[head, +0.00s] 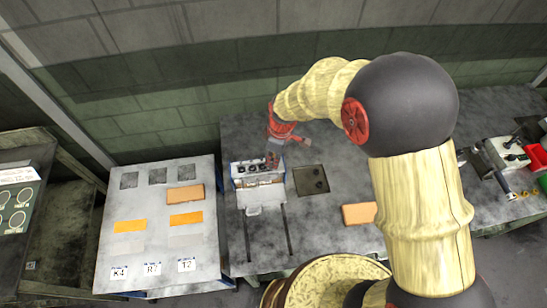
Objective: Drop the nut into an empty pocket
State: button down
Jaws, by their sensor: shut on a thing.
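My gripper (273,157) hangs at the end of my arm over the right back part of a white and blue pocket block (251,183). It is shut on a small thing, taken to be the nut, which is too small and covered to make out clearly. The block has a row of dark round spots (241,170) along its back, which look like pockets. My gripper covers the right end of this row. I cannot tell which pockets are empty, nor whether the fingertips touch the block.
A dark square recess (311,180) with small dark things lies right of the block. An orange-brown block (359,213) lies near my arm. Two slots run forward from the pocket block. A pale table (158,255) with labels and orange pads stands at left. Red and green bins are far right.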

jog(key=shift+f, duration=0.3)
jog(key=c, duration=1.6)
grip_release()
jog(key=shift+r, duration=0.1)
jog(key=r, duration=0.4)
jog(key=d+r, duration=0.1)
jog(key=r, duration=0.6)
jog(key=shift+s+d+r, duration=0.2)
jog(key=shift+r, duration=0.2)
